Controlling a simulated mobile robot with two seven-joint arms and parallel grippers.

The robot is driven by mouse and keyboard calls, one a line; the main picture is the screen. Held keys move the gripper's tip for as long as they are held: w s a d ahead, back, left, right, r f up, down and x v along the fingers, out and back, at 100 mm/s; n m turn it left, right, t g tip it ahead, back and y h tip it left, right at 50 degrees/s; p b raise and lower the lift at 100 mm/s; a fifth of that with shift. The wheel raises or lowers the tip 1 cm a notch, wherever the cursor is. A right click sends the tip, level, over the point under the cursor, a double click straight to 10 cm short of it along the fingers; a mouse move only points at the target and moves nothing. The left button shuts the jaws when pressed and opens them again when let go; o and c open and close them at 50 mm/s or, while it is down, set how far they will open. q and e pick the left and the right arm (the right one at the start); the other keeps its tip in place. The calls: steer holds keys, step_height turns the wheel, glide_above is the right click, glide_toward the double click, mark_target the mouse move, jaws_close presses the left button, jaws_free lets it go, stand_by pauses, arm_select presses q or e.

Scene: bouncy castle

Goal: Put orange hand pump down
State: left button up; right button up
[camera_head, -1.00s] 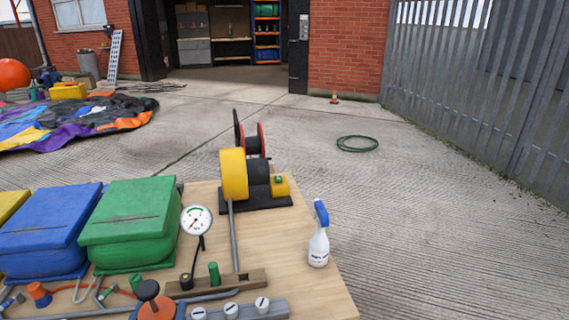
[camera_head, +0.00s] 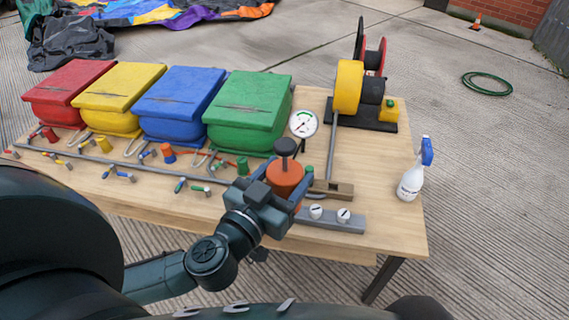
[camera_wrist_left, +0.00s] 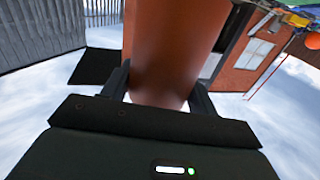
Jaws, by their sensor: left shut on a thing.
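The orange hand pump (camera_head: 285,177) has an orange cylinder body and a dark round knob on top. It stands upright at the front of the wooden table, to the left of the valve strip. My left gripper (camera_head: 290,186) is shut on its body from the front. In the left wrist view the orange body (camera_wrist_left: 170,55) fills the space between the two fingers (camera_wrist_left: 160,88). Whether the pump's base touches the table is hidden behind the gripper. My right gripper does not show.
The table (camera_head: 385,225) carries red, yellow, blue and green lidded bins (camera_head: 248,105), a dial gauge (camera_head: 303,123), a yellow blower (camera_head: 348,88), a spray bottle (camera_head: 411,180) and a grey valve strip (camera_head: 330,219). Bare wood lies at the right front.

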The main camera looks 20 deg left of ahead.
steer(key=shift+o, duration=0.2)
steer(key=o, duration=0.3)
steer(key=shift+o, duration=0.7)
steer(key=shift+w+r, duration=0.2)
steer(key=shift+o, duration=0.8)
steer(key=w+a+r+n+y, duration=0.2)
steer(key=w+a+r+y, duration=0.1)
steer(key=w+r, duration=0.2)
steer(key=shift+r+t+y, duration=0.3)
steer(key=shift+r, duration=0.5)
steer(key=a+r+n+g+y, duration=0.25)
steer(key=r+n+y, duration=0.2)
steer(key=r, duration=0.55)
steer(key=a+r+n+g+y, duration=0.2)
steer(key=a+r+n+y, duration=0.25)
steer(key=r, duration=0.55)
arm_select(q)
steer(key=d+r+m+g+h, duration=0.4)
steer(key=d+r+m+h, duration=0.2)
steer(key=d, duration=0.5)
step_height(320, 180, up, 2)
steer(key=h, duration=0.3)
steer(key=shift+w+m, duration=0.2)
steer(key=shift+m, duration=0.1)
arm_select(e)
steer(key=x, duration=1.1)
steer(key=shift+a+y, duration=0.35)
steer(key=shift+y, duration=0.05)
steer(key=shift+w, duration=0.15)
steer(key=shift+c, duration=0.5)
